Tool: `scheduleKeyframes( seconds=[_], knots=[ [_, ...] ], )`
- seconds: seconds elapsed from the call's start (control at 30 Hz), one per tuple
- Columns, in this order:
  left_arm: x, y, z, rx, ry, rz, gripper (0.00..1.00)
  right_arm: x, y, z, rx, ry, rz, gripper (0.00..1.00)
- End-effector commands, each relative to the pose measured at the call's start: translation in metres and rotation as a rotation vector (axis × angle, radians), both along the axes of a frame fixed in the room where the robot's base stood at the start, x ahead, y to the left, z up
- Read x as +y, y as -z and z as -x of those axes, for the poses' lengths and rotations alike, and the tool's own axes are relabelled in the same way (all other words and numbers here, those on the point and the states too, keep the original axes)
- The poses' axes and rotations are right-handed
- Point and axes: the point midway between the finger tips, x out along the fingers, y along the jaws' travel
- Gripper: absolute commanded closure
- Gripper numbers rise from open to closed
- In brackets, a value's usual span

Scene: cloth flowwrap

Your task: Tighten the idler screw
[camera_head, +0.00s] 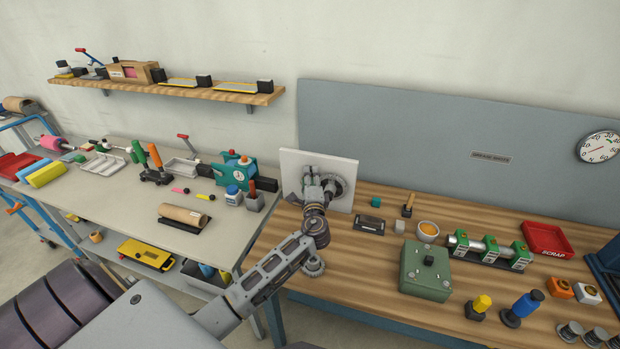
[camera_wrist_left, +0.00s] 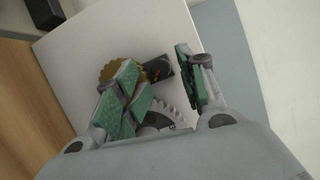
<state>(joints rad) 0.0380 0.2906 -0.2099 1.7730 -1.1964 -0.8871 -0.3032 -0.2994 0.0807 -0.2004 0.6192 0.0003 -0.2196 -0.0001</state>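A white upright panel (camera_head: 291,165) stands at the left end of the wooden bench and carries a grey toothed gear (camera_head: 340,185). My left gripper (camera_head: 318,182) is in front of the panel and covers part of the gear. In the left wrist view the gripper (camera_wrist_left: 158,64) is open, its green-padded fingers pointing at the panel (camera_wrist_left: 70,55). A brass-coloured gear (camera_wrist_left: 112,70), a black part with red marks (camera_wrist_left: 159,69) and the grey gear (camera_wrist_left: 176,112) show around and between the fingers. I cannot make out the idler screw. My right gripper is out of view.
A green box (camera_head: 425,270), an orange-filled bowl (camera_head: 427,231), a green-and-silver fixture (camera_head: 488,248) and a red scrap tray (camera_head: 547,240) stand to the right.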

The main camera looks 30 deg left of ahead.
Motion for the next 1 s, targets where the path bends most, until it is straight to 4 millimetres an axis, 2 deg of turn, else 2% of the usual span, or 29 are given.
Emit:
scheduleKeyframes(
  seconds=[0.7, 1.0],
  knots=[
    [-0.037, 0.002, 0.051, -0.001, 0.0, 0.0, 0.6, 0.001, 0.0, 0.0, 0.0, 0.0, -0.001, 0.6],
    [-0.044, 0.002, 0.06, -0.002, 0.0, 0.0, 0.6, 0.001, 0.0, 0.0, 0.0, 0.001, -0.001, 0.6]
  ],
)
